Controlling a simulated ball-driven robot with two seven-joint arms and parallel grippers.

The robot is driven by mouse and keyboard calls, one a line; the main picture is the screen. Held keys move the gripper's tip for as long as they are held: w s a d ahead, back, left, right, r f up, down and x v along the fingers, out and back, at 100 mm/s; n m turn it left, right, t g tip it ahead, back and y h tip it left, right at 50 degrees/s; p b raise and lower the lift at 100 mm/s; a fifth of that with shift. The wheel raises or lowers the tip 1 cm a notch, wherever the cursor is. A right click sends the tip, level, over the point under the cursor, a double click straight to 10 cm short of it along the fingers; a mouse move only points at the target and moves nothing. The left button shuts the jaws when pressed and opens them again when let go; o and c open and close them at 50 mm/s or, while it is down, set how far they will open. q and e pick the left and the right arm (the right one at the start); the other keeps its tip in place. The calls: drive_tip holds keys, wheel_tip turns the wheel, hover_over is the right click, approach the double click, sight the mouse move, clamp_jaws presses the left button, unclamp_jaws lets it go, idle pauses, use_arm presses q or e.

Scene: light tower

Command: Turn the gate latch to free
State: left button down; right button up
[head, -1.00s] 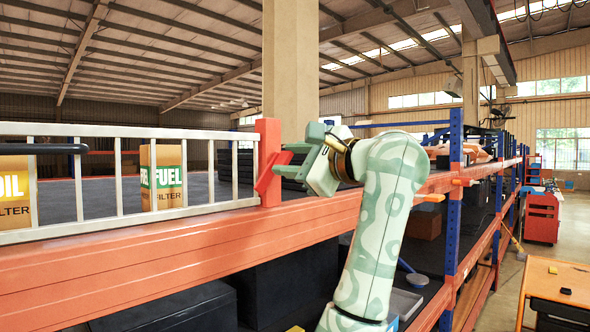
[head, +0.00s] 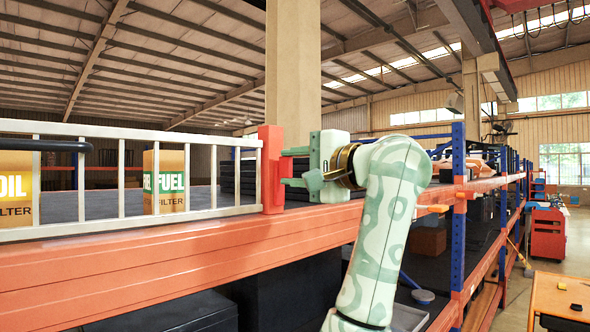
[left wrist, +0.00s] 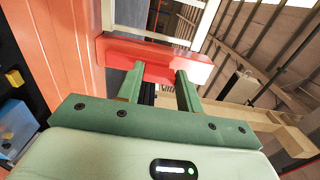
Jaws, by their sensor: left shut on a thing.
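The white rail gate (head: 110,218) stands along the orange shelf's front edge. A red post (head: 270,165) is at its right end. The red gate latch (head: 286,168) is at the post's right side, mostly hidden by post and fingers, and looks about upright. My left gripper (head: 290,167) reaches it from the right, one finger above the other, shut on it. In the left wrist view, red latch surface (left wrist: 160,73) shows between the two green fingers, with the gate's white bars beyond. My right gripper is in no view.
Behind the gate stand FUEL (head: 165,180) and OIL (head: 15,188) filter boxes. The orange shelf beam (head: 150,252) runs below the gate and my left gripper. Blue rack uprights (head: 458,220) stand to the right. An orange table (head: 560,297) is at lower right.

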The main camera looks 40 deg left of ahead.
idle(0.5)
use_arm(q)
drive_tip(key=c, duration=1.1)
unclamp_jaws()
drive_tip(key=shift+o, duration=0.9)
drive_tip(key=s+d+b, duration=0.1)
drive_tip(key=d+b, duration=0.1)
drive_tip(key=d, duration=1.4)
drive_tip(key=shift+s, duration=0.1)
